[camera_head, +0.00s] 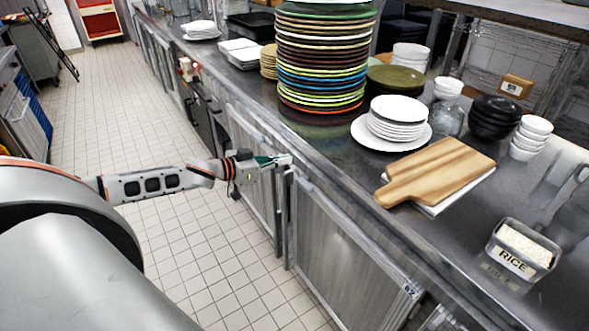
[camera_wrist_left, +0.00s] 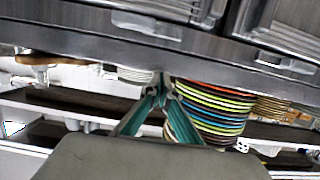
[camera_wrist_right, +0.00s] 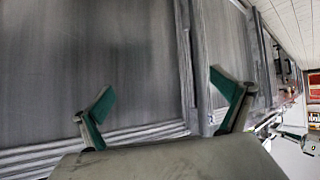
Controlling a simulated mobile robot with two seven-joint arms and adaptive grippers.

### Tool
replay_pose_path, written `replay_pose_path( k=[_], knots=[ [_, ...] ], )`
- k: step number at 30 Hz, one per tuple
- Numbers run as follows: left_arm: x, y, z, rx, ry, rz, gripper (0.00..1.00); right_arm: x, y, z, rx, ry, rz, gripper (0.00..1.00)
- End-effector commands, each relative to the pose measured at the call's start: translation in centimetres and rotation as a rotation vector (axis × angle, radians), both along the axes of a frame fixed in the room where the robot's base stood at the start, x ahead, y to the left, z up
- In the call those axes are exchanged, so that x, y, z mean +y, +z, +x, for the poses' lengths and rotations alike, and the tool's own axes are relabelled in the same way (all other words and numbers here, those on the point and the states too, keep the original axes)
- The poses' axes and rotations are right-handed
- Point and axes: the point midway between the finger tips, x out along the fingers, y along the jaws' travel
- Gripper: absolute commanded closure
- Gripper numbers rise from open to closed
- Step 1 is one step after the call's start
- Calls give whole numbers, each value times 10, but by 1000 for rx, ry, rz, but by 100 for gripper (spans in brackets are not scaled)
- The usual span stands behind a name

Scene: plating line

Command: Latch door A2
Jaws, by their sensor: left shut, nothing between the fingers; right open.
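My left gripper (camera_head: 284,161) is shut and empty at the counter's front edge, near the door's upper left corner. Its closed fingertips (camera_wrist_left: 163,82) show in the left wrist view, below two metal latch handles (camera_wrist_left: 147,25). My right gripper (camera_wrist_right: 165,95) is open before grey door panels (camera_wrist_right: 90,60), with nothing between its fingers.
The counter (camera_head: 460,225) holds a tall plate stack (camera_head: 322,60), white plates (camera_head: 397,120), a wooden board (camera_head: 440,170) and a rice tub (camera_head: 522,250). More cabinet doors line the front towards the back.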

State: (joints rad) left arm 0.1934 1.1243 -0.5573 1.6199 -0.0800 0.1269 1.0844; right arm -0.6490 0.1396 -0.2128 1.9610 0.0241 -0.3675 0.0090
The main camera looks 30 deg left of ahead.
Motion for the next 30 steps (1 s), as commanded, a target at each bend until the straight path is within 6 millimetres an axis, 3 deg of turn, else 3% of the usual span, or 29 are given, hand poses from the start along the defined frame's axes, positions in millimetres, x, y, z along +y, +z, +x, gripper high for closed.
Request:
replay_pose_path(
  k=[11,19,30],
  knots=[
    [-17,-9,39,-2,-1,-1,100,0,2,0,-1,-1,0,0],
    [-17,-44,38,2,-1,-2,100,0,-6,0,1,0,0,0],
    [-16,-51,38,1,-1,0,100,0,-7,-1,2,0,-1,0]
  ],
)
